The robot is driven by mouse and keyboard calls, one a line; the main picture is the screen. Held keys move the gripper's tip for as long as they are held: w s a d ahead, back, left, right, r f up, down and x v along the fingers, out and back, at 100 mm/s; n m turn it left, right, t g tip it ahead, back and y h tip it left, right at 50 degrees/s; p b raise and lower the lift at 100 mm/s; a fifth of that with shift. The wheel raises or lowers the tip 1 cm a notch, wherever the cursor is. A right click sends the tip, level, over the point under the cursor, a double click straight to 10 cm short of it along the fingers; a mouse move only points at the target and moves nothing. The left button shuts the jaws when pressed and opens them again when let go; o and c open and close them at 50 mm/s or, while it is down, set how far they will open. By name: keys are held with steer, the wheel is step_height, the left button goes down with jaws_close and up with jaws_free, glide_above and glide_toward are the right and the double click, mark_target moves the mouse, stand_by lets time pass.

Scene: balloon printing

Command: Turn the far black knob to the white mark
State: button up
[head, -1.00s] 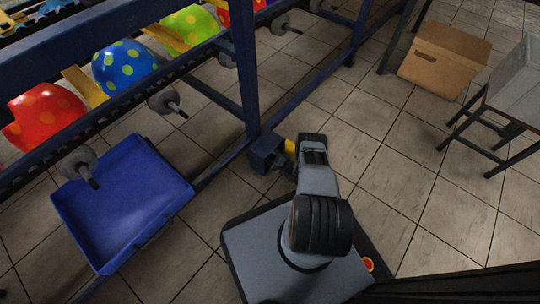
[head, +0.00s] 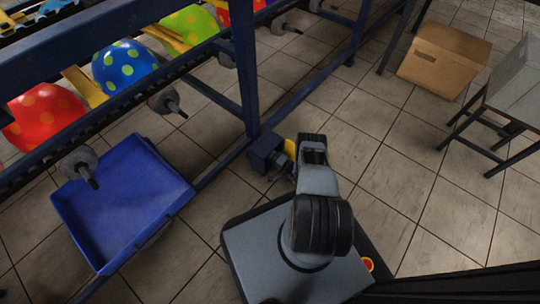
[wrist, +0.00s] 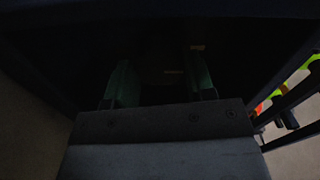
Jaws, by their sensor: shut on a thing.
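A dark blue box (head: 265,152) sits low against the post of the blue frame in the head view. My gripper (head: 281,158) reaches to its right face. In the wrist view my gripper (wrist: 160,82) has its two greenish fingers apart, one on each side of a very dark space. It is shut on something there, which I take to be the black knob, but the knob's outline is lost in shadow. A faint pale mark (wrist: 173,72) shows between the fingers. I cannot tell which way the knob points. In the head view my own arm and the box hide the knobs.
The blue frame's post (head: 245,70) and lower rail (head: 310,88) stand close to my arm. A blue tray (head: 125,205) lies at left under the spotted balloons (head: 123,66). Tiled floor between is clear.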

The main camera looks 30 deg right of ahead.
steer(key=shift+s+d+n, duration=0.1)
steer(key=shift+n, duration=0.2)
stand_by(0.4)
steer(key=o, duration=0.7)
steer(key=shift+c, duration=0.2)
steer(key=shift+o, duration=1.4)
